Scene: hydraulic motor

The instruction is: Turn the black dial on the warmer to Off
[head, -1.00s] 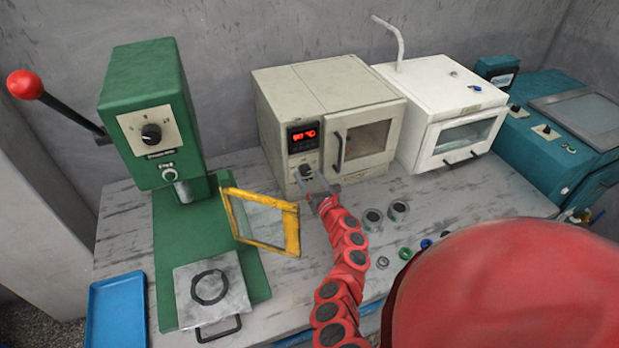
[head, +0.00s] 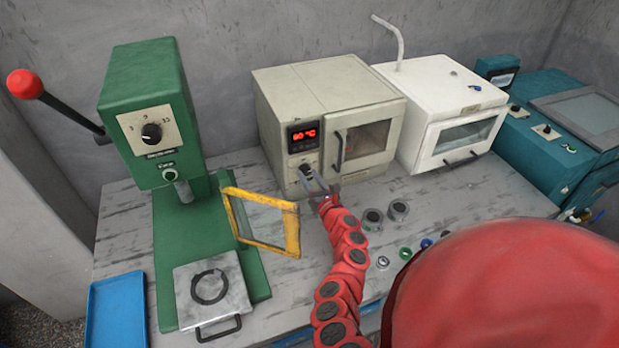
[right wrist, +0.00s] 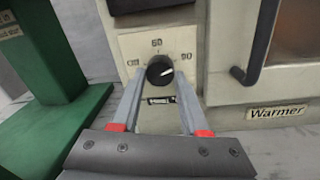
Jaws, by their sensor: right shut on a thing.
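The warmer (head: 278,125) is the beige box oven at the back middle, with a lit red display. Its black dial (right wrist: 160,70) shows in the right wrist view on a pale plate with Off at left, 60 at top and 90 at right. The dial's white mark points right, toward the 90 side. My right gripper (head: 310,178) is at the warmer's lower left front. In the right wrist view its two fingers (right wrist: 158,80) are shut on the dial's sides. My left gripper is not in view.
A green press (head: 150,120) stands left, with an open yellow-framed guard (head: 290,230) near my right arm. The warmer's door handle (right wrist: 262,45) is just right of the dial. A white oven (head: 425,130) stands to the right. Small round parts (head: 373,217) lie on the bench.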

